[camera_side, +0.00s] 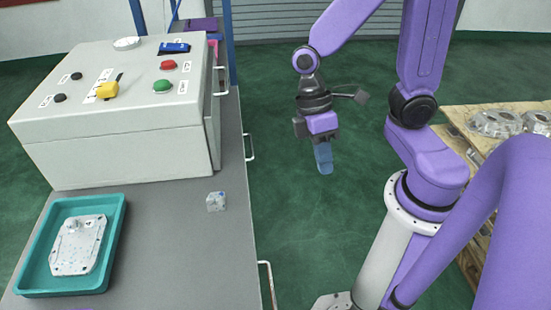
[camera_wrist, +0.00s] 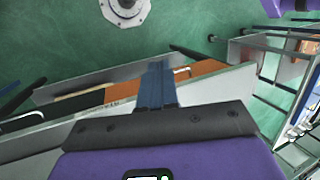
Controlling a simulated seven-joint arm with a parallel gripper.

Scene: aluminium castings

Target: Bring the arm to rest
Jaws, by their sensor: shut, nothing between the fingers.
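My gripper (camera_side: 324,160) hangs down on my purple arm, over the green floor between the grey bench and my base in the side view. Its blue fingers are shut together with nothing between them. The fingers also show in the wrist view (camera_wrist: 156,82), pointing away from the camera and touching nothing that I can see.
The grey bench (camera_side: 180,250) at left carries a control box (camera_side: 120,115), a small metal cube (camera_side: 216,201) and a teal tray (camera_side: 117,235) with a metal casting (camera_side: 78,245). At right, castings (camera_side: 495,123) lie on a wooden surface. The floor below my gripper is clear.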

